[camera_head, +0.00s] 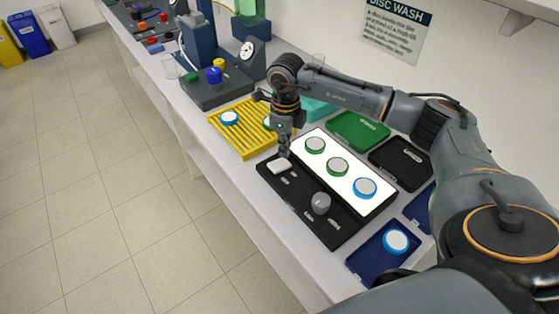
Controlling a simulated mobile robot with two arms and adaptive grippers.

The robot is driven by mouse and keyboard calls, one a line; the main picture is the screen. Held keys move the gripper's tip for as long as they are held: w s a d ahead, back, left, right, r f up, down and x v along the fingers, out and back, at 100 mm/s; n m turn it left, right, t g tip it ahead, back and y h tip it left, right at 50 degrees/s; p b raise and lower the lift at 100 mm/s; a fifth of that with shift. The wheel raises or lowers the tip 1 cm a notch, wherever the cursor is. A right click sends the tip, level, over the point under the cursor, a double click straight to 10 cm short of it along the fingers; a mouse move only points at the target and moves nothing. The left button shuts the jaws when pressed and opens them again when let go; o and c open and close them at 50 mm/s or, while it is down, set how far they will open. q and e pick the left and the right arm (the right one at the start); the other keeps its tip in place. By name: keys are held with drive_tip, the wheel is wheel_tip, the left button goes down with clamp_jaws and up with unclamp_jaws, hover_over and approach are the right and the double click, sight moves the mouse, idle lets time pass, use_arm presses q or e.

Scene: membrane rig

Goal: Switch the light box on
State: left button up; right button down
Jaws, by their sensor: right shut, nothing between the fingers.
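The light box (297,214) lies on the bench, with a black control strip along its front and a bright, evenly white panel behind. A pale switch (279,167) is at the strip's left end, and a round grey knob (321,203) is nearer its right end. Three discs rest on the white panel: two green-rimmed (315,145) and one blue-rimmed. My right gripper (284,152) points down, shut and empty, with its tips just above or at the switch's back edge; I cannot tell if they touch. My left gripper is not in view.
Green (358,131) and black (398,157) trays lie behind the box. A blue tray (363,262) with a disc is at the right. A dark apparatus (221,88) stands further left.

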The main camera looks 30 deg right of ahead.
sight(285, 162)
wheel_tip(285, 162, up, 5)
drive_tip(key=shift+f+p, duration=0.2)
drive_tip(key=shift+p, duration=1)
drive_tip(key=shift+f, duration=0.1)
